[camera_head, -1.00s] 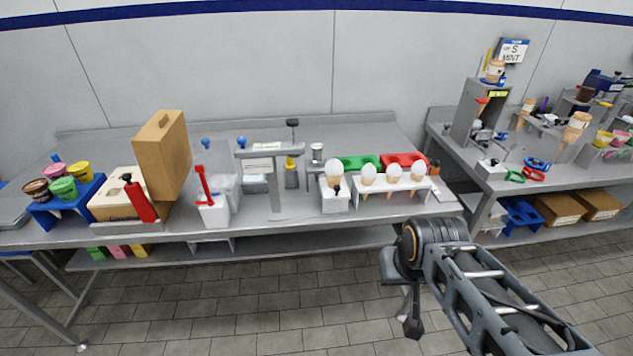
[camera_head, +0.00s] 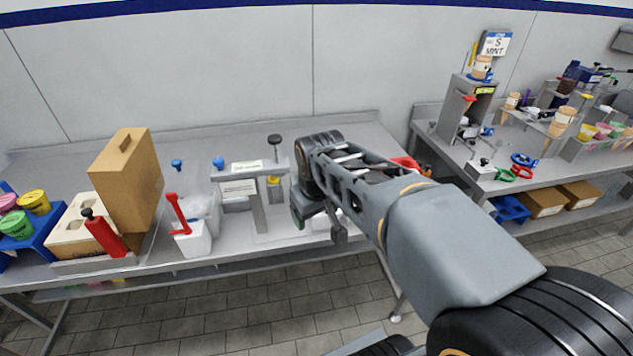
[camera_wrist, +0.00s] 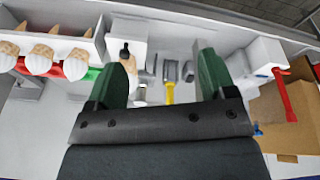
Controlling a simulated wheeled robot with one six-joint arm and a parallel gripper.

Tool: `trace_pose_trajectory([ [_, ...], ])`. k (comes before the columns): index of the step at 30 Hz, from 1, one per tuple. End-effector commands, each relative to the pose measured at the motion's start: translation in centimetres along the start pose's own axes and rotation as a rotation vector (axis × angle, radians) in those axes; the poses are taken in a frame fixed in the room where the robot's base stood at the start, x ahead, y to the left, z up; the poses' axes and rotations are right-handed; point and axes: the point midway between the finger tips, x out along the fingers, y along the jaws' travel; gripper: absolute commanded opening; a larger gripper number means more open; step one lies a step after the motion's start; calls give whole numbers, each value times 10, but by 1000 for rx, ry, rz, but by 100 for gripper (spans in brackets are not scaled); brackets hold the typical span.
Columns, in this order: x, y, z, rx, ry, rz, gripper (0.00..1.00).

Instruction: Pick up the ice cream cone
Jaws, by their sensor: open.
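Several ice cream cones with white tops stand in a white rack at the left of the wrist view; the nearest cone (camera_wrist: 76,66) is left of my gripper, apart from it. In the head view my arm hides the cones and most of their rack. My gripper (camera_wrist: 165,75) is open and empty, its two green fingers spread over the bench. It also shows in the head view (camera_head: 312,212), above the bench's front part.
A T-shaped grey stand (camera_head: 258,205), a white bin with a red handle (camera_head: 192,240) and a tall brown box (camera_head: 128,180) stand to the gripper's left in the head view. A second bench (camera_head: 470,165) with more goods is at the right.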

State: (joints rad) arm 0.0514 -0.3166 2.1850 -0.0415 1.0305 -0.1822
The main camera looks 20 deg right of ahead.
Motion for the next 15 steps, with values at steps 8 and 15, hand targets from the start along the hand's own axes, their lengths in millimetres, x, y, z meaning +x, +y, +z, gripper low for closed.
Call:
trace_pose_trajectory([
  [8, -28, 55, -101, -219, -125, 33, 93],
  [15, -24, 84, -137, -311, -184, 40, 93],
])
